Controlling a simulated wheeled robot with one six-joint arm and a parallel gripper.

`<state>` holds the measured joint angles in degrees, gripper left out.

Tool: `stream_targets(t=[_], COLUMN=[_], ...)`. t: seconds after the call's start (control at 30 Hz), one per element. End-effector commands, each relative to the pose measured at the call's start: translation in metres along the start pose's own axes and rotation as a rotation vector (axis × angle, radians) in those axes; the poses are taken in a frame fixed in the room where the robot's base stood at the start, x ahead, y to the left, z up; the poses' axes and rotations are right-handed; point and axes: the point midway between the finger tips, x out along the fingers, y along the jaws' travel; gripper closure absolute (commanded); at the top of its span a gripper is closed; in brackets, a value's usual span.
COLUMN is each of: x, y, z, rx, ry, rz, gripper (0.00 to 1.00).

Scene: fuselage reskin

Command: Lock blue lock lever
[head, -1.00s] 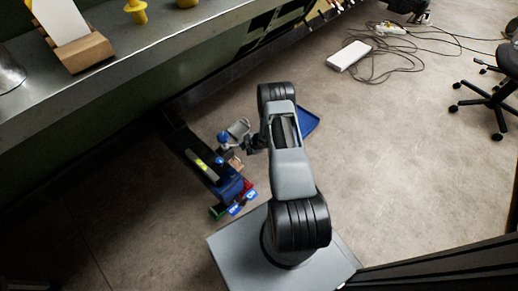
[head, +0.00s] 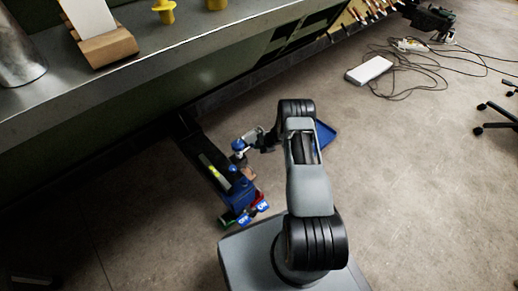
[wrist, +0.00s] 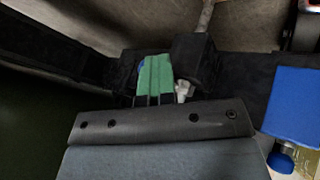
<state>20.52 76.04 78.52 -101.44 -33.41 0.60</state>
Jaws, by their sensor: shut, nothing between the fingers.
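The dark fixture (head: 207,160) lies on the floor left of my arm, with a yellow-green strip on it. A blue part (head: 238,146) and a blue knob (head: 232,168) stand on its right side; I cannot tell which is the lock lever. My gripper (head: 263,143) is small and partly hidden by my arm, just right of the blue part. It is shut and empty. Contact cannot be made out. In the wrist view, a green piece (wrist: 155,75) sits between dark blocks, and a blue block (wrist: 293,103) with a blue knob (wrist: 281,160) is at the right.
Blue ON and OFF labels (head: 252,212) are at the fixture's near end. A blue tray (head: 325,135) lies behind my arm. A metal bench (head: 150,75) runs along the upper left. Cables and a white box (head: 369,70) lie farther off. The floor at right is mostly clear.

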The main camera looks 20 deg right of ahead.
Motion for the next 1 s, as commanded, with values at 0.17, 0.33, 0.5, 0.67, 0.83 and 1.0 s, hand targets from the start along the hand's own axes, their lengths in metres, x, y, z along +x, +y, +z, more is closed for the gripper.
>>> stream_targets(t=[0.17,0.33,0.5,0.67,0.83,1.0], x=[0.002,0.003,0.004,0.003,-0.011,-0.041], y=[0.011,0.012,0.012,0.013,0.019,0.029], z=[0.000,-0.001,-0.003,-0.003,-0.004,-0.001], rx=[-0.002,-0.003,-0.005,-0.006,-0.008,-0.009], ry=[-0.009,-0.010,-0.009,-0.008,-0.007,-0.004], rz=[0.017,0.017,0.017,0.017,0.017,0.014], gripper=[1.00,1.00,1.00,1.00,1.00,1.00])
